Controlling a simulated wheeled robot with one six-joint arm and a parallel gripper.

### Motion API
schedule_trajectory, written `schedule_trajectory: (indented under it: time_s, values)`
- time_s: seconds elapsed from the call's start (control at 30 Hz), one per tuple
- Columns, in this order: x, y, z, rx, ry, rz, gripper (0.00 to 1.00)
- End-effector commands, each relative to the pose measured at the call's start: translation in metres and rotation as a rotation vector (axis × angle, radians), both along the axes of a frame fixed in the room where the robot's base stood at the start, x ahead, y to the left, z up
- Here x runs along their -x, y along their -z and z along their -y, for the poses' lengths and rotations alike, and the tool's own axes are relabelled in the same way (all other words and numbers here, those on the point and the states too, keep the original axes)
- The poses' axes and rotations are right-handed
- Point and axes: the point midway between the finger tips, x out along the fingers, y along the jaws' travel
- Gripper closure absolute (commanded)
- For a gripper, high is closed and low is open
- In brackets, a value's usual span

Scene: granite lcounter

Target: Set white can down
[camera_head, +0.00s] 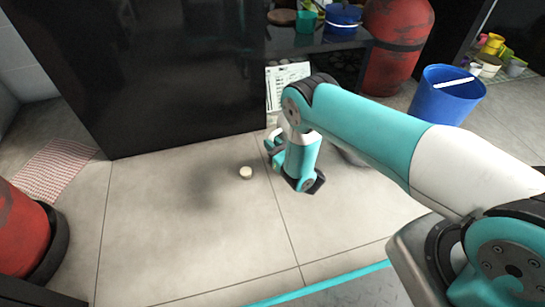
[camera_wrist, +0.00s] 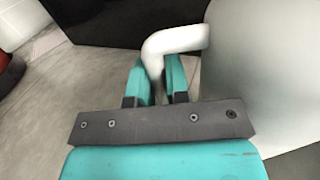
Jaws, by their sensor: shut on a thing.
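My gripper (camera_head: 273,146) is above the pale floor in front of the dark cabinet in the head view. In the wrist view, its two teal fingers (camera_wrist: 158,78) are shut around a bent white handle (camera_wrist: 176,42). The handle joins a large, smooth white body (camera_wrist: 262,70), the white can, which fills the right side of that view beside the fingers.
A small cream round piece (camera_head: 245,172) appears left of my gripper. The tiled floor (camera_head: 150,235) around it is mostly clear. A dark cabinet (camera_head: 150,70) stands behind. A blue bucket (camera_head: 445,97) is at right, a red cylinder (camera_head: 22,235) at left, and a checked mat (camera_head: 55,168) nearby.

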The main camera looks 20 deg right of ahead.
Motion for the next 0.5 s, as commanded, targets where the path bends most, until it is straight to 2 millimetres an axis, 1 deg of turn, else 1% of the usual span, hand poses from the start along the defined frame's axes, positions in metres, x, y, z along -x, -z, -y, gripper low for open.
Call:
schedule_trajectory:
  time_s: [0.07, 0.23, 0.3, 0.5]
  values:
    - [0.000, 0.007, 0.000, 0.002, -0.001, 0.003, 1.00]
    - [0.000, 0.036, 0.000, 0.001, -0.001, 0.001, 1.00]
    - [0.000, 0.043, 0.000, 0.001, -0.001, 0.001, 1.00]
    - [-0.001, 0.040, 0.000, 0.000, -0.001, 0.002, 1.00]
